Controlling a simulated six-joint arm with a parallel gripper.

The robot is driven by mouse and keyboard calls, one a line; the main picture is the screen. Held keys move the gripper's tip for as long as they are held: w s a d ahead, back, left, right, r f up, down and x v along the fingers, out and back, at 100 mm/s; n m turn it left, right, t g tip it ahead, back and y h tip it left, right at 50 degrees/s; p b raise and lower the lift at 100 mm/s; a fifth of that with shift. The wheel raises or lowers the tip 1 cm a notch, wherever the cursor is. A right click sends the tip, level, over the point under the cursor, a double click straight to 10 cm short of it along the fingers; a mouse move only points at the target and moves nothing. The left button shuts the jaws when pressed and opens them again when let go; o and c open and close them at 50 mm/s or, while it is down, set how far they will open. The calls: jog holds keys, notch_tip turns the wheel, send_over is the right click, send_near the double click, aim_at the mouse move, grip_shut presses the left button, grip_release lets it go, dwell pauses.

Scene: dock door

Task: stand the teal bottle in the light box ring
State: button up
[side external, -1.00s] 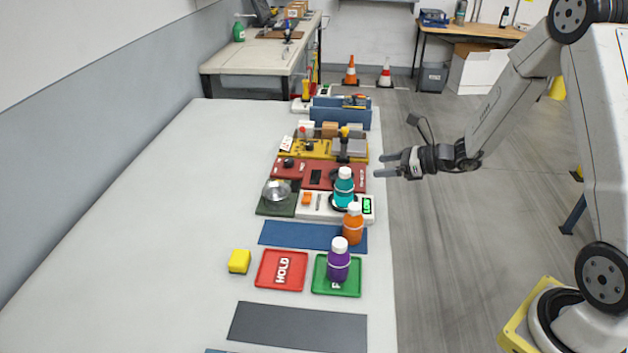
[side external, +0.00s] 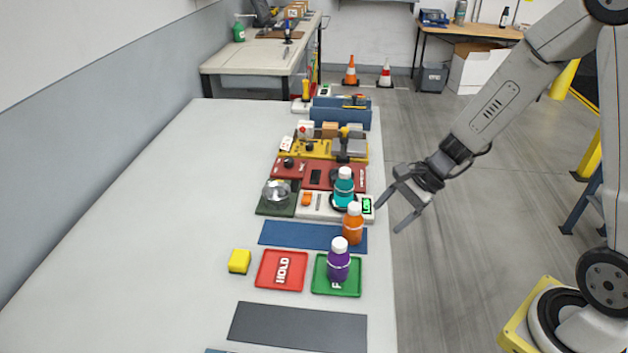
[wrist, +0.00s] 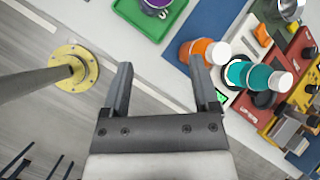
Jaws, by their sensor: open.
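The teal bottle (side external: 344,192), with a white cap, stands upright at the white light box (side external: 322,209), which has a lit green display (side external: 366,206). A dark ring (side external: 333,203) shows around the bottle's base; I cannot tell whether the base is fully seated in it. The teal bottle also shows in the wrist view (wrist: 254,76), right of my fingers. My gripper (side external: 388,218) is open and empty, off the table's right edge. In the wrist view the fingers (wrist: 162,82) are spread with nothing between them.
An orange bottle (side external: 353,227) stands on the blue mat (side external: 290,235), close in front of the teal one. A purple bottle (side external: 338,262) stands on the green tray (side external: 322,285). The red HOLD tray (side external: 268,281) is empty. Red panels (side external: 318,174) lie behind the light box. The table's left side is clear.

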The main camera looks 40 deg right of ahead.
jog(key=s+r+n+h, duration=0.2)
jog(key=s+n+h, duration=0.4)
jog(key=n, duration=1.1)
jog(key=shift+s+d+n+g+h, duration=0.3)
jog(key=shift+s+d+h, duration=0.1)
jog(key=shift+h, duration=0.1)
